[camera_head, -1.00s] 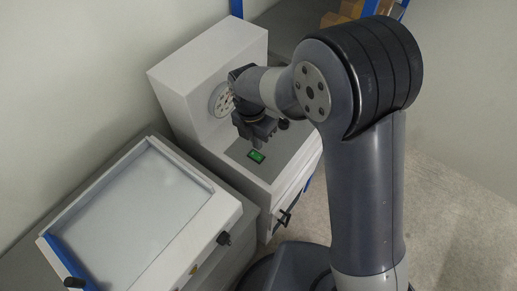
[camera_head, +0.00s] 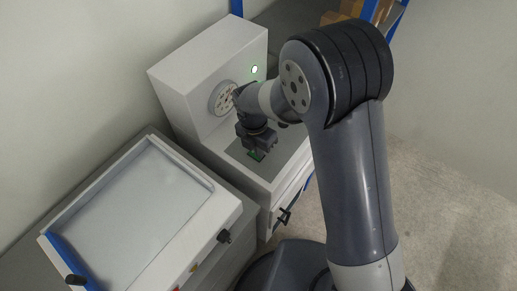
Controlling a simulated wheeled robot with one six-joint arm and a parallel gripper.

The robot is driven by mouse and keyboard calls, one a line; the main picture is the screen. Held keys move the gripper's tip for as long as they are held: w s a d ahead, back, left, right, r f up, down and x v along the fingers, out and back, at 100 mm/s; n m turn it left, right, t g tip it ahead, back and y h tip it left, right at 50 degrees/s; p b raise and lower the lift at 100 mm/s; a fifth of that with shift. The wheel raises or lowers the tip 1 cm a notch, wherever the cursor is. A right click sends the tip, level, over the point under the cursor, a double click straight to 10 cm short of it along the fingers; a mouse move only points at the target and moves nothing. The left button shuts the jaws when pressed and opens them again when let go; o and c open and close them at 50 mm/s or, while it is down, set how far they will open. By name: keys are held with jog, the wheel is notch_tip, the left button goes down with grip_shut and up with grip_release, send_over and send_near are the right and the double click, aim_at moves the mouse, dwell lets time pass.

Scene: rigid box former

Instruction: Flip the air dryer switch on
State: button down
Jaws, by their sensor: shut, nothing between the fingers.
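The air dryer appears to be the white box-shaped machine (camera_head: 185,95) with a round perforated disc (camera_head: 222,99) on its front. A green light (camera_head: 254,69) glows on its upper front face. A small green rectangle in a dark frame, which looks like the switch (camera_head: 255,156), sits on the grey top panel of its lower part. My gripper (camera_head: 263,150) points down, shut and empty, right over this green switch and hides part of it. I cannot tell whether the fingertips touch it or which way it is tipped.
A white tray-like unit (camera_head: 120,215) with a raised rim and a dark knob (camera_head: 224,236) stands at the lower left. A dark handle (camera_head: 284,215) sticks out of the dryer's front. A shelf with cardboard boxes (camera_head: 345,12) is behind. Open floor (camera_head: 450,200) lies to the right.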

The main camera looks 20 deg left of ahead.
jog(key=shift+f, duration=0.1)
jog(key=shift+w+a, duration=0.25)
jog(key=shift+a, duration=0.55)
jog(key=shift+r, duration=0.2)
jog(key=shift+r+p, duration=0.4)
jog(key=shift+p, duration=0.05)
notch_tip(320, 180, up, 13)
jog(key=a, duration=0.1)
jog(key=shift+w+a+p, duration=0.25)
jog(key=shift+p, duration=0.1)
